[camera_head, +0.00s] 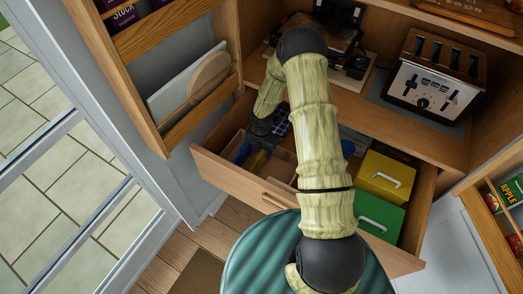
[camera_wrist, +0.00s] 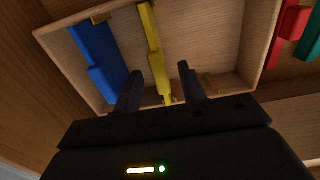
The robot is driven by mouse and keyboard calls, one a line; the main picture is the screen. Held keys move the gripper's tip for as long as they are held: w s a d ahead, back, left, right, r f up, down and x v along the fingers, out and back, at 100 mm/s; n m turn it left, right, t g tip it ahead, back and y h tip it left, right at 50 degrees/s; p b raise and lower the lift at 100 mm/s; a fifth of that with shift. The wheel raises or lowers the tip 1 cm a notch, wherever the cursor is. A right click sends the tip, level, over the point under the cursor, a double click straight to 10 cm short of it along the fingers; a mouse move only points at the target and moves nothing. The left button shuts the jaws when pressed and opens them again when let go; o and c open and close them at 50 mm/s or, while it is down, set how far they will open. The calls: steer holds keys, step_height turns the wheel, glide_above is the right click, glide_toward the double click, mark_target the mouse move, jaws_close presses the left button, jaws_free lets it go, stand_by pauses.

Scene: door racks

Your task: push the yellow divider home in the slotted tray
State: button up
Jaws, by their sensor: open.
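The slotted tray (camera_wrist: 226,88) is a pale wooden box in the open drawer. In the head view my gripper (camera_head: 264,128) is over the drawer's left part.
Red (camera_wrist: 289,27) and green (camera_wrist: 309,42) pieces lie right of the tray. The drawer (camera_head: 227,176) also holds a yellow box (camera_head: 385,177) and a green box (camera_head: 379,216) at right. A toaster (camera_head: 432,78) stands on the counter behind. An open door with a rack (camera_head: 175,126) is at left.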

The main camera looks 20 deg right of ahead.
step_height(320, 180, up, 17)
steer(key=shift+r, duration=0.2)
stand_by(0.5)
stand_by(0.7)
steer(key=s+r+m+t, duration=0.1)
steer(key=s+r+m, duration=0.5)
steer(key=m, duration=0.7)
steer(key=s+r+m+t, duration=0.1)
steer(key=s+r+m, duration=0.4)
steer(key=s+m, duration=0.6)
steer(key=m, duration=0.3)
steer(key=shift+s+r+t, duration=0.2)
steer(key=shift+r+t, duration=0.1)
steer(key=shift+r, duration=0.05)
